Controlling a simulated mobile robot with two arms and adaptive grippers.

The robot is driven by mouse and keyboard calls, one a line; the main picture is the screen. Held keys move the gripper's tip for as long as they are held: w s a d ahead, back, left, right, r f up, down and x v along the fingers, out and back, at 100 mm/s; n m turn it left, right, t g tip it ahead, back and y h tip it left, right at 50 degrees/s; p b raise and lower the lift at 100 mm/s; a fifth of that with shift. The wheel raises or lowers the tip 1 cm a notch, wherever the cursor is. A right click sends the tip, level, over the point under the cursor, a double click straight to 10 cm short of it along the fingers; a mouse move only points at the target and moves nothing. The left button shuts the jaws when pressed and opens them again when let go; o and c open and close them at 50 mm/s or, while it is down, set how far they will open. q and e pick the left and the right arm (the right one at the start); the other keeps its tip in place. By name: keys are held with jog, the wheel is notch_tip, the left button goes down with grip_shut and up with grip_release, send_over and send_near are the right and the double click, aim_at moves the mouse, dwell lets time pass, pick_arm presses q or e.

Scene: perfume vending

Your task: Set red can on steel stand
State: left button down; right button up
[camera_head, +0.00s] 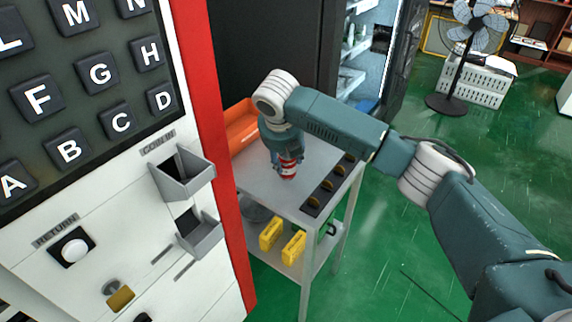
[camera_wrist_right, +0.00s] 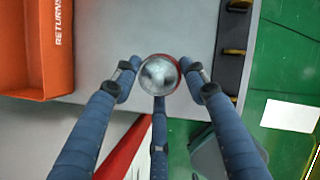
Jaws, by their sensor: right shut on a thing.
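The red can (camera_head: 288,167) is upright in my right gripper (camera_head: 287,158), over the top of the steel stand (camera_head: 262,187). In the right wrist view the can's round silver top (camera_wrist_right: 159,75) sits between the fingers of the right gripper (camera_wrist_right: 160,80), which are shut around it. The stand's grey top (camera_wrist_right: 180,30) lies below the can in that view. I cannot tell whether the can's base touches the stand. My left gripper is not in view.
An orange bin (camera_head: 240,128) marked RETURNS stands at the back left of the stand top. A dark strip with several coin-like pieces (camera_head: 322,192) lies along the right edge. The vending panel (camera_head: 215,120) rises close on the left. Yellow items (camera_head: 271,233) sit on the lower shelf.

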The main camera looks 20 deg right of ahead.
notch_tip(320, 180, down, 3)
jog(key=shift+r, duration=0.1)
jog(key=o, duration=1.4)
jog(key=v, duration=1.2)
jog(key=shift+a, duration=0.1)
